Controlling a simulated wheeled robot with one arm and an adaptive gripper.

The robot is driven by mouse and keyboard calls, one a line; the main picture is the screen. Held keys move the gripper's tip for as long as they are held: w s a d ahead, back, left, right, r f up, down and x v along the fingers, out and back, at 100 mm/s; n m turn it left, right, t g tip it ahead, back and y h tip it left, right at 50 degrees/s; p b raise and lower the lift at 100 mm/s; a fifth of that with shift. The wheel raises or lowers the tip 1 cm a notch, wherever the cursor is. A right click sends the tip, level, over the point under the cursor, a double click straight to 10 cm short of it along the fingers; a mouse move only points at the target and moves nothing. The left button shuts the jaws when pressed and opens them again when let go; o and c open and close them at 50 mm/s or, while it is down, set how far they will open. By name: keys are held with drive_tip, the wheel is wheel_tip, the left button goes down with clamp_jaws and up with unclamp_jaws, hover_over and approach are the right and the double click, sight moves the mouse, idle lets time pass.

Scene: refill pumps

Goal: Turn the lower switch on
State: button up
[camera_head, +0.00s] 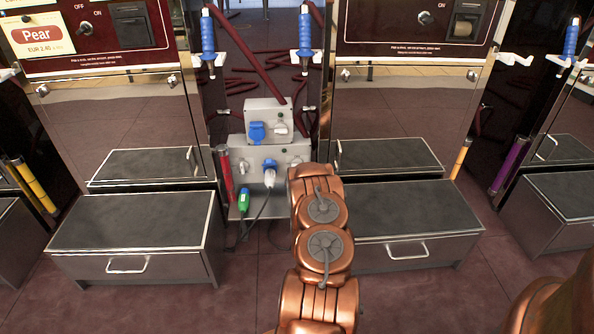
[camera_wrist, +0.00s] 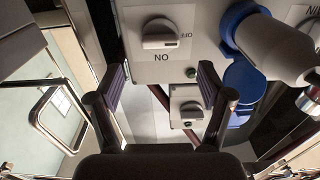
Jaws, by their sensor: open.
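The lower grey switch box (camera_head: 285,152) stands between two cabinets in the head view. Its right-hand knob (camera_wrist: 160,38) is large in the upper middle of the upside-down wrist view. The knob's handle lies sideways, its mark toward the OFF label on the right; the ON label is below it in the picture. My gripper (camera_wrist: 162,78) is open and empty, its fingers apart, with the knob ahead and above the gap, not between the fingertips. In the head view my arm hides the gripper.
The upper box (camera_head: 268,112) has a blue socket cover (camera_head: 256,131) and its own knob (camera_wrist: 187,112). A white plug (camera_head: 269,179) with a cable sits in the lower box, close to my gripper. A green connector (camera_head: 243,199) hangs at left. Drawer steps (camera_head: 402,213) flank the boxes.

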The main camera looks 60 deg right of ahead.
drive_tip(key=b+x, duration=0.1)
drive_tip(key=x, duration=0.5)
drive_tip(key=shift+b, duration=0.4)
drive_tip(key=shift+w+f, duration=0.1)
drive_tip(key=c, duration=1.2)
